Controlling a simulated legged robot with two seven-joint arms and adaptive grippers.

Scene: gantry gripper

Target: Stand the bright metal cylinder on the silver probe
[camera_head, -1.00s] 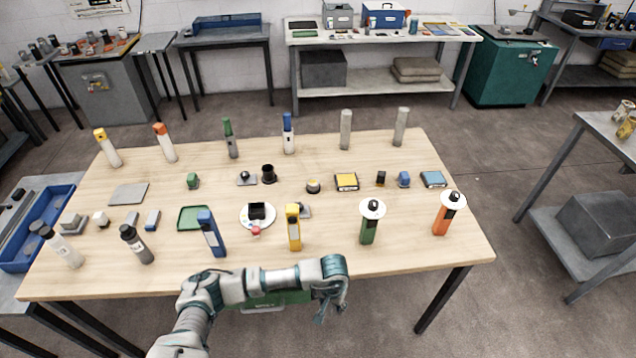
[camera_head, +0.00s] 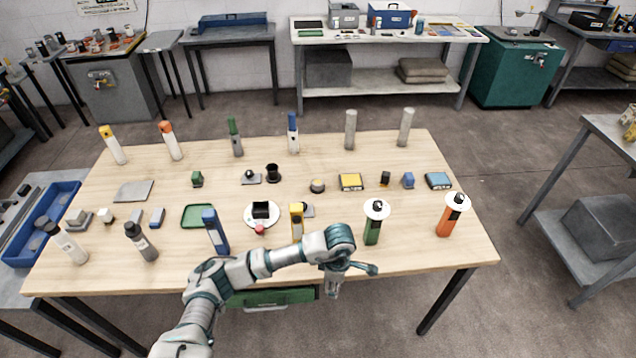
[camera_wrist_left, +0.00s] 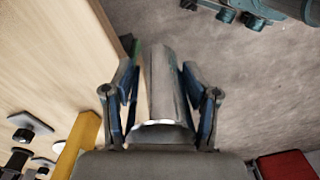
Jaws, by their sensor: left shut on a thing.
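The bright metal cylinder (camera_wrist_left: 165,95) is between the two fingers of my left gripper (camera_wrist_left: 160,78) in the left wrist view, and the fingers are shut on it. In the head view my left gripper (camera_head: 337,272) hangs low just beyond the table's front edge, off the wooden top. The cylinder is hard to make out there. Two upright grey cylinders (camera_head: 350,130) (camera_head: 406,127) stand at the back right of the table. I cannot tell which thing is the silver probe.
The wooden table (camera_head: 330,222) carries several upright things near its front edge: a blue one (camera_head: 216,232), a yellow one (camera_head: 297,222), a green one (camera_head: 372,230) and an orange one (camera_head: 448,222). Small blocks and a green tray (camera_head: 197,216) lie mid-table. The front right corner is clear.

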